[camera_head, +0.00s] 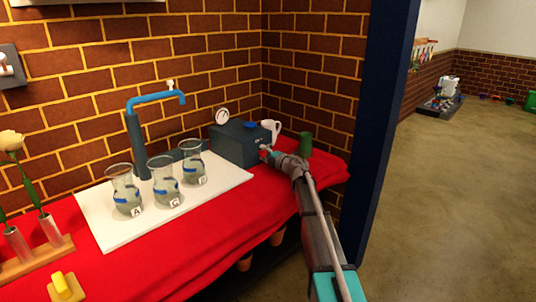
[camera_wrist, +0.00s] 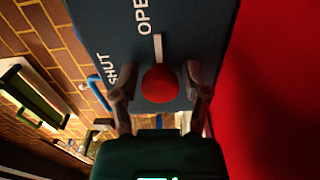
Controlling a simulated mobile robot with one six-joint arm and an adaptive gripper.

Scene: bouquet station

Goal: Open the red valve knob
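The red valve knob (camera_wrist: 160,84) is round and sits on the face of a dark blue-grey box (camera_wrist: 200,30), which also stands at the counter's far end in the head view (camera_head: 233,146). A white pointer bar (camera_wrist: 158,47) extends from the knob toward the picture's top, beside the word OPEN (camera_wrist: 143,16). The word SHUT (camera_wrist: 122,72) is left of the knob. My gripper (camera_wrist: 160,88) is open, one finger on each side of the knob, with small gaps visible. In the head view my gripper (camera_head: 269,154) is at the box's front face and hides the knob.
Several glass beakers (camera_head: 164,182) stand on a white board (camera_head: 100,214), beside a blue tap (camera_head: 138,135). A white mug (camera_head: 271,129) and green cylinder (camera_head: 305,143) stand near the box. Red cloth (camera_head: 190,252) covers the counter. A dark post (camera_head: 380,130) is to the right.

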